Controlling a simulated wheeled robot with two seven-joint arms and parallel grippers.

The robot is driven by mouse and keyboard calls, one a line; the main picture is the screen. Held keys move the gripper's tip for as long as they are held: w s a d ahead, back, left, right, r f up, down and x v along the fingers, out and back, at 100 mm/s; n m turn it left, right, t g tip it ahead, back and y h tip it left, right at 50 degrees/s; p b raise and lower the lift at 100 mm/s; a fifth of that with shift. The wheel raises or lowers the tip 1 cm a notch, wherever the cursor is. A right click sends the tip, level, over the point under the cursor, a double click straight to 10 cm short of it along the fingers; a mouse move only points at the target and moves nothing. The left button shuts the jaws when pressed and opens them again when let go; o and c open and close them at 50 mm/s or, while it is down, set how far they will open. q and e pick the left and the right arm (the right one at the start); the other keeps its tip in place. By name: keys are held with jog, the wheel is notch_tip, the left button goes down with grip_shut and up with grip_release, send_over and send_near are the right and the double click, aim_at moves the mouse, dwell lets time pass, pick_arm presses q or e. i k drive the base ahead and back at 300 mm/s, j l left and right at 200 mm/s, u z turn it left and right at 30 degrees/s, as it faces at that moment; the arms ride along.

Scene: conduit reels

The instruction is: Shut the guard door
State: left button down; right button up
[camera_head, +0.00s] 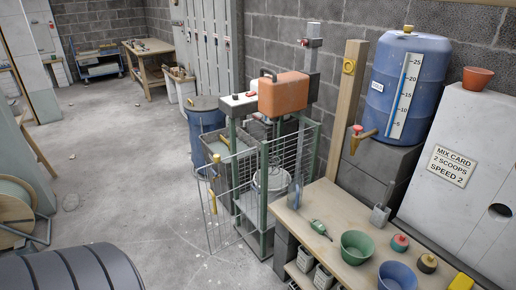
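The guard door (225,207) is a wire mesh panel with a yellow upright handle (213,198). It stands at the front left of a mixer cage with green posts (263,190). The door appears swung outward, away from the cage, so it looks open. Its hinge line is hard to make out among the overlapping wires. Behind the mesh, under the orange mixer head (284,94), a pale bucket (271,182) shows partly hidden. Neither of my grippers is in view.
A wooden bench (335,252) with green and blue tubs stands at right front. A blue barrel (205,130) is behind the cage. Open concrete floor lies left of the door. A cable reel (14,208) is at the left edge; a dark ribbed shape fills the lower left.

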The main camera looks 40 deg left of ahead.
aim_at(216, 157)
jog(key=u, duration=1.5)
